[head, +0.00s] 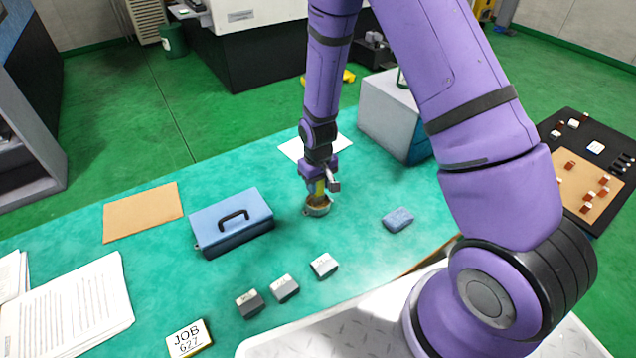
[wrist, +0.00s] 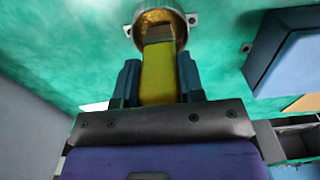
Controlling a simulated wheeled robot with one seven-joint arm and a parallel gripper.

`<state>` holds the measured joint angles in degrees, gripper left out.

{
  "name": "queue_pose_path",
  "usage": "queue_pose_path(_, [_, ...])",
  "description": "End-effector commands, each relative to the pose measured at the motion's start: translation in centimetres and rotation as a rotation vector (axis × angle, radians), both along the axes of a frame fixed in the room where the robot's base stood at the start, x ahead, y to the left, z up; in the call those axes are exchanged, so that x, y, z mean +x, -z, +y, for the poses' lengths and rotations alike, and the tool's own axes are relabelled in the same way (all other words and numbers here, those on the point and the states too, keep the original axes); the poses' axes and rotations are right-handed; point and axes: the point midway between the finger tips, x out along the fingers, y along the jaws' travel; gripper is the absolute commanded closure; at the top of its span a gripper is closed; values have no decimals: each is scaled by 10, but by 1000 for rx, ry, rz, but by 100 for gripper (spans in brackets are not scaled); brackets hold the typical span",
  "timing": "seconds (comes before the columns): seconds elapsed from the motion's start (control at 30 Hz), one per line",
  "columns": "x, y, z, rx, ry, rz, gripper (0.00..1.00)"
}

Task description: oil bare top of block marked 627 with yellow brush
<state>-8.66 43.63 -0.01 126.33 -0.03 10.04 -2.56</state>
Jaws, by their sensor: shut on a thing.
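My gripper (head: 318,184) is shut on the yellow brush (wrist: 158,75) and points down over the bench. The brush's dark bristle end is at the mouth of a small round metal cup (head: 316,209) with golden oil-like content, which also shows in the wrist view (wrist: 134,30). I cannot tell how deep the bristles are. Three small blocks stand in a slanting row at the front: a darker one (head: 249,304), a grey and white one (head: 285,288) and another (head: 324,265). Their markings are too small to read. A card (head: 189,339) reads JOB 627.
A blue toolbox (head: 232,222) stands left of the cup, and a blue pad (head: 398,220) lies right. A grey box (head: 395,112) stands behind right. Papers (head: 70,305) and a brown sheet (head: 143,212) lie left. The green mat between cup and blocks is clear.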

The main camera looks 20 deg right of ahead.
Motion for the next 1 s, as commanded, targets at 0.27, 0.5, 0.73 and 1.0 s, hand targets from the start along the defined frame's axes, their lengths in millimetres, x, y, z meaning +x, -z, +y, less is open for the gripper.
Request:
queue_pose_path(0.27, [0, 3, 0, 0, 0, 0, 88])
queue_pose_path(0.5, [0, 6, 0, 0, 0, 0, 88])
queue_pose_path(0.73, [0, 8, 0, 0, 0, 0, 88])
queue_pose_path(1.0, [0, 9, 0, 0, 0, 0, 88])
